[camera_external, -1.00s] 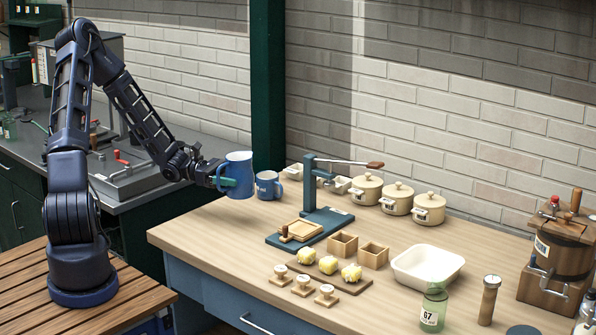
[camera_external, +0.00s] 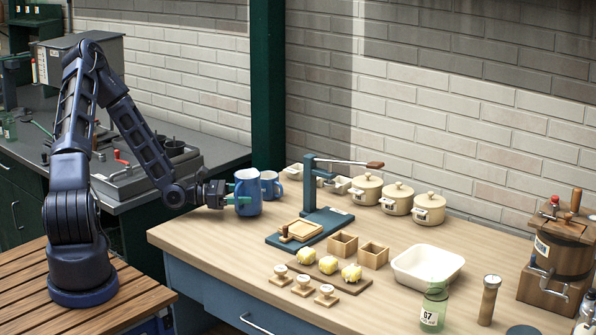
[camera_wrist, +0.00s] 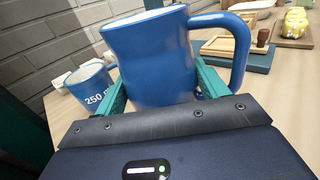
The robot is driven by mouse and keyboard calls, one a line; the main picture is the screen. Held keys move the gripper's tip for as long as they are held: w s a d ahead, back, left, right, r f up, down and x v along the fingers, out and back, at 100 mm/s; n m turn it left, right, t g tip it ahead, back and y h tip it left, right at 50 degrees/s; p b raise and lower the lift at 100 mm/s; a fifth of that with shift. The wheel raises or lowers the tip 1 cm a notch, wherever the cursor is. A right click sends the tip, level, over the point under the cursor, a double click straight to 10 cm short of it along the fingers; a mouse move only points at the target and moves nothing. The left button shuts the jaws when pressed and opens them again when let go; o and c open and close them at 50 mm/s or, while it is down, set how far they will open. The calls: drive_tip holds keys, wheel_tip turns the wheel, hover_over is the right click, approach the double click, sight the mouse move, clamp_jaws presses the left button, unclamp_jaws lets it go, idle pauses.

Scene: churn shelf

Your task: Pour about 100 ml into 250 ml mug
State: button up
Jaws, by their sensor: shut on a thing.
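A blue pitcher (camera_external: 248,193) with a large side handle is held upright by my gripper (camera_external: 244,201) near the left back of the bench. In the wrist view the pitcher (camera_wrist: 150,60) stands between my green fingers, which are closed on its sides. Its base is low at the bench top; I cannot tell if it touches. The smaller blue mug (camera_external: 270,186) stands upright just behind and right of it. In the wrist view the mug (camera_wrist: 92,86) is on the left and reads 250 ml. The contents of both are hidden.
A teal press (camera_external: 310,185) with a long lever stands right of the mug. Several cream lidded pots (camera_external: 397,203) line the wall. A white basin (camera_external: 400,270), small wooden boxes (camera_external: 343,246) and a glass bottle (camera_external: 433,305) are further right. The bench's left front is clear.

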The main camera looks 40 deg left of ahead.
sight(249, 175)
drive_tip(key=shift+w+r+n, duration=0.1)
drive_tip(key=shift+w+n, duration=0.05)
drive_tip(key=shift+n, duration=0.15)
drive_tip(key=shift+w+a+r+n+g+y, duration=0.2)
drive_tip(key=shift+w+r+n+g, duration=0.1)
drive_tip(key=shift+n, duration=0.4)
drive_tip(key=shift+w+a+r+n+g+y, duration=0.1)
drive_tip(key=shift+w+r+n+g+y, duration=0.15)
drive_tip(key=shift+n, duration=0.45)
drive_tip(key=w+n, duration=0.1)
drive_tip(key=w+n+g, duration=0.1)
drive_tip(key=shift+w+a+r+n+g+y, duration=0.15)
drive_tip(key=shift+a+r+n+g+y, duration=0.1)
drive_tip(key=shift+a+n, duration=0.15)
drive_tip(key=shift+w+n+g, duration=0.1)
drive_tip(key=shift+n+g, duration=0.3)
drive_tip(key=shift+n, duration=0.3)
drive_tip(key=shift+r+n+g, duration=0.3)
drive_tip(key=shift+r+n, duration=0.1)
drive_tip(key=shift+n, duration=0.1)
drive_tip(key=shift+w+r+n+g, duration=0.2)
drive_tip(key=shift+r+n+g, duration=0.4)
drive_tip(key=shift+r+n, duration=0.3)
drive_tip(key=shift+w+a+r+n+g+p, duration=0.1)
drive_tip(key=shift+w+r+n+g+p, duration=0.1)
drive_tip(key=shift+r+n+g+p, duration=0.15)
drive_tip(key=shift+w+a+r+n+g, duration=0.25)
drive_tip(key=shift+w+r+n, duration=0.2)
drive_tip(key=shift+w, duration=0.25)
idle(1.0)
